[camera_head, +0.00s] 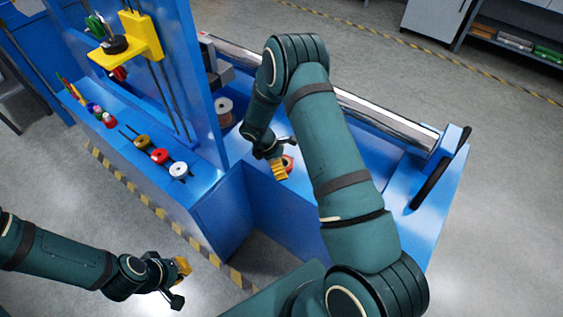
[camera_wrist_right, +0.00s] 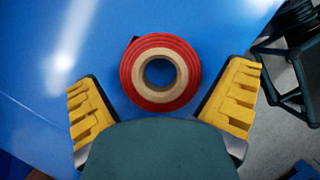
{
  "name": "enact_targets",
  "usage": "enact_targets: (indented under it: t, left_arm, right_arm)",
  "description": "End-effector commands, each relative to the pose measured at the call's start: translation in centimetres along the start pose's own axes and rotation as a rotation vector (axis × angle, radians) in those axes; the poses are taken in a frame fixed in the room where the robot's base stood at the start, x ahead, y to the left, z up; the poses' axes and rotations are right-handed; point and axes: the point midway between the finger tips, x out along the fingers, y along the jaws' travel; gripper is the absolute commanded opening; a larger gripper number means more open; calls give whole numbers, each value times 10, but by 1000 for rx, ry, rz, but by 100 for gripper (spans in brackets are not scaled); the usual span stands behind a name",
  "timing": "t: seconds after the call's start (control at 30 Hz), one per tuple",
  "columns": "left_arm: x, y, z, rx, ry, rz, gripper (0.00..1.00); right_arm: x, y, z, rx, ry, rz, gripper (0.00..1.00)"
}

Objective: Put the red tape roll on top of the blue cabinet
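The red tape roll (camera_head: 290,163) lies flat on a blue surface (camera_head: 265,190) in the head view, partly hidden by my right gripper (camera_head: 280,168). In the right wrist view, the roll (camera_wrist_right: 132,78) shows as a red ring with a tan core, between the two yellow finger pads of my right gripper (camera_wrist_right: 161,88). The pads are wide apart, with visible gaps to the roll on both sides. My left gripper (camera_head: 181,284) is open and empty over the floor at the lower left. I cannot tell for sure which blue body is the cabinet.
A blue side shelf (camera_head: 205,175) holds several small spools. A tall blue panel (camera_head: 190,60) carries a yellow bracket (camera_head: 140,38). A grey-brown spool (camera_head: 224,106) stands behind my right gripper. A long metal roller (camera_head: 385,112) runs along the back.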

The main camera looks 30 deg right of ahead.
Motion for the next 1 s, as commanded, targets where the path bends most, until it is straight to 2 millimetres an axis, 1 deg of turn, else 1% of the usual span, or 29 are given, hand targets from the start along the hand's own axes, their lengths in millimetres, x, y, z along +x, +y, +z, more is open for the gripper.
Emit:
enact_targets:
  t: [0.27, 0.37, 0.4, 0.47, 0.57, 0.8, 0.9, 1.0]
  left_arm:
    - [0, 0, 0, 0, 0, 0, 0]
    - [-4, 1, 0, 0, -1, 0, 0]
    - [-4, 2, 0, 0, -1, 0, 0]
    - [-5, 2, 0, 0, -2, 0, 0]
    - [-8, 3, 1, -1, -3, 0, 0]
    - [-16, 6, -2, -2, 2, 0, 0]
    - [-18, 7, -3, -3, 4, -1, 0]
    - [-19, 7, -4, -4, 6, -1, 0]
  right_arm:
    - [-1, 0, 0, 0, 0, 0, 99]
    - [-4, 0, 2, 0, 0, 0, 99]
    - [-8, 0, 1, 0, 1, 2, 99]
    - [-16, 1, 1, 0, 2, 4, 99]
    - [-34, 1, 2, 0, 2, 3, 99]
    - [-84, 0, 1, 0, 3, 3, 99]
    - [-101, 0, 1, 0, 2, 3, 99]
    - [-113, 0, 1, 0, 1, 2, 99]
